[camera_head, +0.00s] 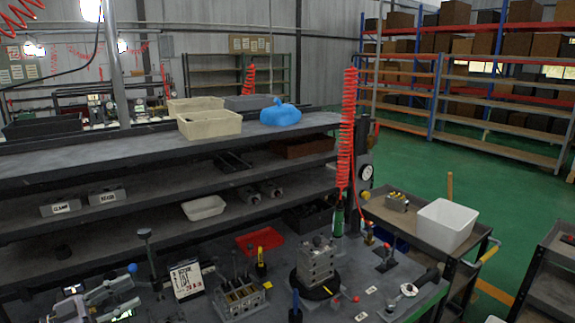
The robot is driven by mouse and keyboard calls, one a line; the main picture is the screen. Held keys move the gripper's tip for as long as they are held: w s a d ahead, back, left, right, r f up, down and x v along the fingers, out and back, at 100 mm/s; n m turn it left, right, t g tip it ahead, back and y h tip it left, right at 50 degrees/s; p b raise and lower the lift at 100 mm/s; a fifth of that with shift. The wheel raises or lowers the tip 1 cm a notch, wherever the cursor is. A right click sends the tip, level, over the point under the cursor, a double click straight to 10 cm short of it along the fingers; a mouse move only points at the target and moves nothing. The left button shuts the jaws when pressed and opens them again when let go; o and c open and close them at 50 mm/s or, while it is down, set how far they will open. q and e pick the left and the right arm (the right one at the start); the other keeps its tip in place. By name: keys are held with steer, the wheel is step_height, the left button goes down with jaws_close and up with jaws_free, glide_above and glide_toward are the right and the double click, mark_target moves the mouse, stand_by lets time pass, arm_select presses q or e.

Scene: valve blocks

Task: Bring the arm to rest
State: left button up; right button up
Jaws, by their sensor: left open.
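My left gripper (122,298) is at the lower left, low over the workbench (345,272), with its grey fingers apart. Nothing clear shows between the fingers. The rest of my left arm is cut off by the picture's edge. A valve block (315,262) stands upright on a round dark base at the middle of the bench. A lower metal block (238,297) with upright stems stands to its left. Both blocks are to the right of my left gripper and apart from it. My right gripper is not in view.
A small sign (187,280) stands just right of my left gripper, near a dark post (148,255). A red tray (259,240) lies behind the blocks. Shelves with bins rise behind the bench. A cart with a white bin (446,225) stands at right; green floor lies beyond.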

arm_select(q)
steer(key=w+d+f+n+t+y, duration=0.25)
steer(key=d+f+n+y, duration=0.25)
steer(key=d+f, duration=0.45)
steer(key=s+d+f+n+y, duration=0.4)
steer(key=s+d+y, duration=0.2)
steer(key=s+d+f+n+g+y, duration=0.15)
steer(key=s+g, duration=0.35)
steer(key=s, duration=1)
steer(key=s+f+n+g+y, duration=0.1)
steer(key=s+f+g+y, duration=0.35)
steer(key=s, duration=1.05)
step_height(320, 180, down, 31)
steer(key=s+g+h+b, duration=0.2)
steer(key=g+b, duration=0.1)
steer(key=b, duration=0.3)
steer(key=s+a+f+g+b, duration=0.1)
steer(key=s+a+f+b, duration=0.2)
steer(key=s+f, duration=1.3)
step_height(320, 180, down, 4)
steer(key=shift+r+m+b, duration=0.2)
steer(key=shift+m+b, duration=0.15)
steer(key=shift+b, duration=0.15)
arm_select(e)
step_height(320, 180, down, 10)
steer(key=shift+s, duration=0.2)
